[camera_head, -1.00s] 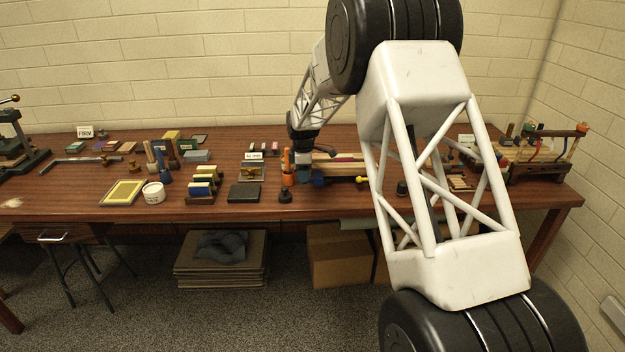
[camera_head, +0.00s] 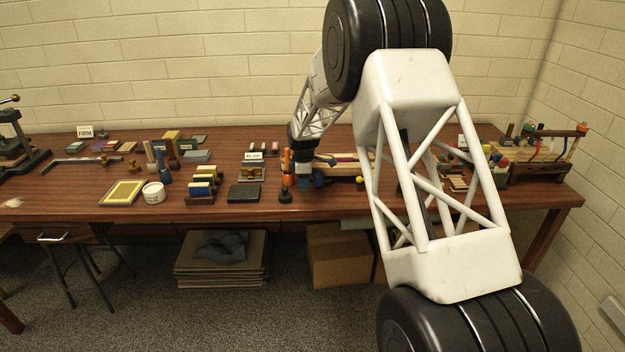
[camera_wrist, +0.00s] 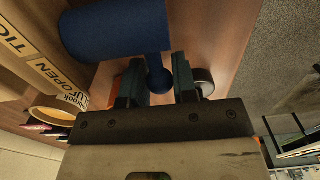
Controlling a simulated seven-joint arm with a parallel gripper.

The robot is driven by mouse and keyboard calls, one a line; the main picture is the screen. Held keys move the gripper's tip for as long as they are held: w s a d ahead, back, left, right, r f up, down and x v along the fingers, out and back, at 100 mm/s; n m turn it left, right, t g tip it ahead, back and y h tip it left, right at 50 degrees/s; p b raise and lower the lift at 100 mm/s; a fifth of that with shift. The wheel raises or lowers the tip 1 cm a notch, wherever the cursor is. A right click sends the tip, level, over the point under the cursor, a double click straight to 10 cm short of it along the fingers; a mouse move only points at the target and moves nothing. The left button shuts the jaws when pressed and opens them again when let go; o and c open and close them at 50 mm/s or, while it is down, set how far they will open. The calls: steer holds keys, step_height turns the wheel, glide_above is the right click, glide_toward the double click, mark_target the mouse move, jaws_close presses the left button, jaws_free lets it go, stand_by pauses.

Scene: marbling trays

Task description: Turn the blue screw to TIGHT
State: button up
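The blue screw (camera_wrist: 115,30) fills the upper left of the wrist view as a thick blue cylinder. A thin blue bar with a ball end comes down from it. My gripper (camera_wrist: 158,82) is open, with one dark finger on each side of the ball end. Gaps show between the ball and the fingers. Pale wooden strips at the left carry the lettering "TIG…", partly cut off, and "OPEN" (camera_wrist: 58,76). In the head view my gripper (camera_head: 304,180) is small and low at the table's front middle, and the screw cannot be made out clearly there.
An orange-handled tool (camera_head: 287,178) stands close left of my gripper. A dark block (camera_head: 244,193) and a rack of rollers (camera_head: 201,201) lie further left. A wooden rack (camera_head: 545,165) stands at the far right. The table's front edge is close.

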steer(key=shift+c, duration=1.2)
steer(key=shift+r, duration=0.6)
steer(key=shift+d+r, duration=0.1)
steer(key=shift+d+r, duration=0.1)
steer(key=shift+r, duration=0.3)
